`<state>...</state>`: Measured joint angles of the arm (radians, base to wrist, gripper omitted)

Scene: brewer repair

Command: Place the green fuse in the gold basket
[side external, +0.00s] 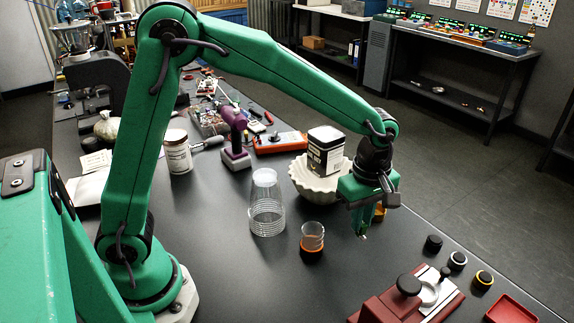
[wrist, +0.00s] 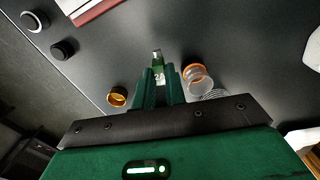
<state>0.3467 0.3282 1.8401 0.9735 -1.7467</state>
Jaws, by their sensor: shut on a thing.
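My gripper (side external: 366,212) is shut on the green fuse (wrist: 157,62), which sticks out beyond the fingertips and carries a pale label with dark figures. My gripper (wrist: 160,85) holds it above the dark table. In the side view only a small end of the fuse (side external: 363,235) shows below the fingers. The gold basket (wrist: 117,97) is a small round cup on the table, to the left of the fingers in the wrist view. In the side view the basket (side external: 380,214) is partly hidden behind my gripper.
An orange-banded glass cup (side external: 312,239) stands close to my gripper, beside a clear ribbed vessel (side external: 267,205). Several round caps (side external: 457,260) and a red-based device (side external: 410,300) lie at front right.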

